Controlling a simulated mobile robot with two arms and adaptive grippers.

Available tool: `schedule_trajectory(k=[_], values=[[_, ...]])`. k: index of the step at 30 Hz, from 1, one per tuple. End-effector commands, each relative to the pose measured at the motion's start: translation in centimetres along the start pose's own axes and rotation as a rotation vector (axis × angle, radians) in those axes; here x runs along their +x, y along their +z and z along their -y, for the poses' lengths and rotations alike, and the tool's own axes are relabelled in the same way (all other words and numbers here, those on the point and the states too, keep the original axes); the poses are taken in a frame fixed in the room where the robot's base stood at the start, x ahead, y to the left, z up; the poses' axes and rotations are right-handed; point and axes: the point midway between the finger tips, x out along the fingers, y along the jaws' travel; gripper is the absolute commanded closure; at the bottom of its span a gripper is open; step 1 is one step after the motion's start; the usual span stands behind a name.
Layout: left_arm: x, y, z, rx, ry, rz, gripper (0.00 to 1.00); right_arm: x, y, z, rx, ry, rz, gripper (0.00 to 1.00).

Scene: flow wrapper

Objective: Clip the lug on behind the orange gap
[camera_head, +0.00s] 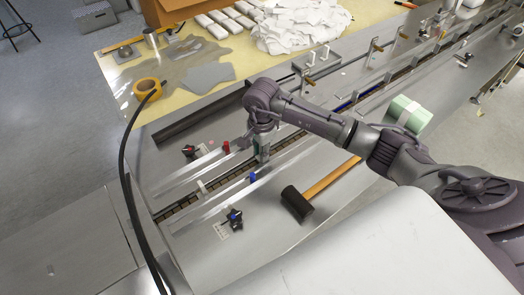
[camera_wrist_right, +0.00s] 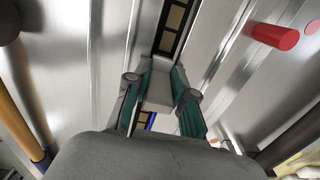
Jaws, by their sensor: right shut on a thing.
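My right gripper (camera_head: 262,156) reaches down over the chain channel (camera_head: 177,207) in the head view. In the right wrist view my right gripper (camera_wrist_right: 161,82) has its teal-padded fingers closed on both sides of a pale grey block, the lug (camera_wrist_right: 160,88). The chain (camera_wrist_right: 174,22) runs below and beyond it, with tan patches between dark links. The fingers and lug hide part of the chain. I cannot pick out an orange gap for certain. A small white piece (camera_head: 202,186) stands at the channel left of the gripper. My left gripper is not in view.
A red knob (camera_head: 226,147) and a blue knob (camera_head: 252,177) flank the channel close to the gripper. Metal rails run along both sides. A black-headed mallet (camera_head: 297,204) lies in front. An orange tape roll (camera_head: 147,88) and white bags (camera_head: 300,22) lie at the back.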

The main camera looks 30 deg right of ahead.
Motion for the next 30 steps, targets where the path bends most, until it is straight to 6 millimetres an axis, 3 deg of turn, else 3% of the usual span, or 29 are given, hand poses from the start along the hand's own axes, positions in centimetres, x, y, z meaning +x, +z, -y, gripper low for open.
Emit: schedule_trajectory(k=[1, 2, 3, 8, 30], values=[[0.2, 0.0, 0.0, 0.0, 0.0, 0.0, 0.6, 1.4, 0.4, -0.8, -0.005, 0.024, 0.004, 0.95], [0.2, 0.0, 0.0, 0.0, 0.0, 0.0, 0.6, 1.4, 0.4, -0.8, -0.005, 0.024, 0.004, 0.95], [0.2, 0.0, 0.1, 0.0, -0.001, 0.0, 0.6, 1.4, 0.4, -0.8, -0.005, 0.024, 0.004, 0.71], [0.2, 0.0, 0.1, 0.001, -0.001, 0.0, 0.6, 1.5, 0.4, -0.8, -0.005, 0.026, 0.004, 0.47], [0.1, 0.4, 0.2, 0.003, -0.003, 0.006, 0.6, 0.3, 0.2, -0.7, -0.006, 0.021, 0.0, 0.47]])
